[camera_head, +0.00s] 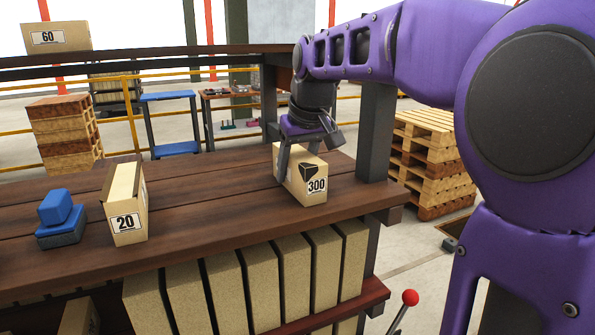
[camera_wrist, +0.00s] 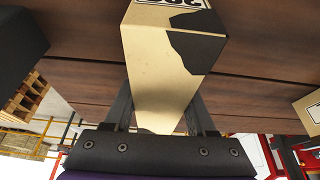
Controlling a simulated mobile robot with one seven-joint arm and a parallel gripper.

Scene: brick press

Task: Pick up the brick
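A tan brick (camera_head: 306,180) marked "300" with a black patch on its front stands on the brown wooden table (camera_head: 215,215), near its right end. My gripper (camera_head: 301,158) is over this brick, pointing down, with one finger on either side of its upper part. In the wrist view the brick (camera_wrist: 160,55) fills the middle, between the two fingers (camera_wrist: 160,105). The fingers are very close to its sides; whether they press on it cannot be told. The brick appears to rest on the table.
A box (camera_head: 55,38) marked "60" sits on the rear beam. A dark post (camera_head: 374,135) rises close right of the brick. Several bricks fill the shelf below.

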